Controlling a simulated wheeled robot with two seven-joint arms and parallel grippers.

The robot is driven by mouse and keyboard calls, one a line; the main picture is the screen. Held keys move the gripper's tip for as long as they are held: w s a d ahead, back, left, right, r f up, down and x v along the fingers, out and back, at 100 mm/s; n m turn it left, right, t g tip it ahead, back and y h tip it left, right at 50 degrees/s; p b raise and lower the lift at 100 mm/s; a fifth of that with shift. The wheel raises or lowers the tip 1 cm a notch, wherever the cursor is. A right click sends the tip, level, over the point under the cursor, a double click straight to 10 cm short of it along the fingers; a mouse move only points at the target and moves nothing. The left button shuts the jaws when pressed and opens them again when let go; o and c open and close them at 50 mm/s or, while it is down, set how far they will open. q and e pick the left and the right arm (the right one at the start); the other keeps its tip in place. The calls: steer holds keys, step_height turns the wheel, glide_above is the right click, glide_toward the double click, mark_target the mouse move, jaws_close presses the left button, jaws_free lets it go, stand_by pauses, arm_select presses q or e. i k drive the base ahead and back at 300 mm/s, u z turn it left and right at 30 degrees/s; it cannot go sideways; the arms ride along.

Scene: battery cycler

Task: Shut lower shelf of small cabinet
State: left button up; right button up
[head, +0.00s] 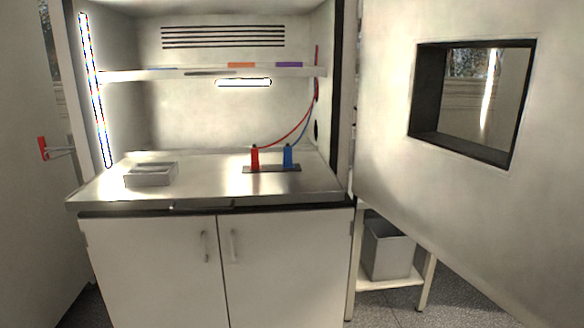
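The small cabinet (135,115) stands open in front of me. Its lower shelf (210,188) is a shiny metal surface, and its front edge sticks out past the side walls, over the white doors below. A dark handle-like strip (200,206) runs along the middle of that front edge. On the shelf sit a small metal tray (150,183) at the left and a dark base (272,169) with a red clamp (255,158) and a blue clamp (288,156) at the right. The upper shelf (195,73) lies inside the cabinet. Neither of my grippers is in view.
A large cabinet door with a window (390,170) stands open at the right. A panel with a red handle (43,148) is at the left. The two lower doors (150,265) are shut. A grey bin (388,249) stands on a low stand at the right.

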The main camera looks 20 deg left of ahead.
mark_target(207, 180)
steer(key=u, duration=0.9)
steer(key=k, duration=0.65)
steer(key=z, duration=0.9)
steer(key=i, duration=0.95)
steer(key=u, duration=0.8)
steer(key=i, duration=0.8)
steer(key=u, duration=0.85)
